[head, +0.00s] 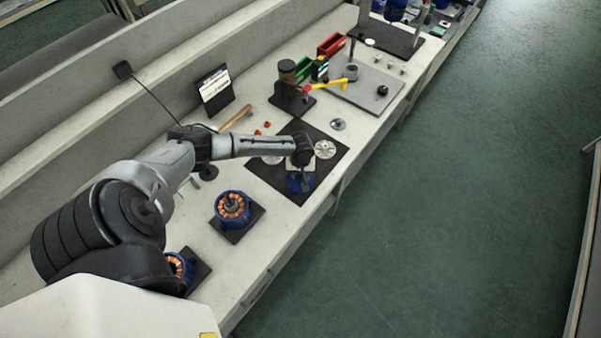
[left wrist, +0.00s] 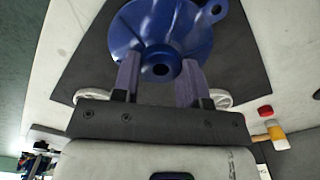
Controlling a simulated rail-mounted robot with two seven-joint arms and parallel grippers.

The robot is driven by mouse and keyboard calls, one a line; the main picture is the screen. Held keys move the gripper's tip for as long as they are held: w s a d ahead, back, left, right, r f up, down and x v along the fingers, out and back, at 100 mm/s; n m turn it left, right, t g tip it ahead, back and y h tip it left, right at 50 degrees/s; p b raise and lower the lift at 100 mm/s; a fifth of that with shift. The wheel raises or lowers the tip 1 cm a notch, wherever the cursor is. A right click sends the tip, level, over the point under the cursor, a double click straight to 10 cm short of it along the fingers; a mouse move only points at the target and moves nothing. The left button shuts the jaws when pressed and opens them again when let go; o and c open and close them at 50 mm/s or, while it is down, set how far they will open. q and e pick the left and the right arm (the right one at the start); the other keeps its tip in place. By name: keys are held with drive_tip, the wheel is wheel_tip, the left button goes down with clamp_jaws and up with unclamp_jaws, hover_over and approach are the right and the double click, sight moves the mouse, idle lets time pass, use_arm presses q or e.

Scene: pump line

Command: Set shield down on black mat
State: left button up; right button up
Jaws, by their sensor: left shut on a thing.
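The shield is a blue round cover with a side lug (left wrist: 150,22). In the left wrist view it fills the top middle, between the fingers of my left gripper (left wrist: 160,62), which is shut on its raised hub. In the head view part of the blue shield (head: 298,184) shows below my left gripper (head: 300,167), over the near part of the black mat (head: 323,174). The mat also shows around the shield in the left wrist view (left wrist: 243,62). I cannot tell whether the shield touches the mat. My right gripper is not in view.
Two silver discs (head: 325,149) lie on the mat on either side of the gripper. Blue motor housings with copper windings (head: 231,206) stand nearer on the bench.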

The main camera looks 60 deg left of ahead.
use_arm(q)
drive_tip(key=shift+f, duration=0.4)
drive_tip(key=o, duration=1.5)
drive_tip(key=shift+c, duration=0.2)
wheel_tip(320, 180, up, 6)
drive_tip(key=p, duration=0.6)
drive_tip(key=shift+p, duration=0.3)
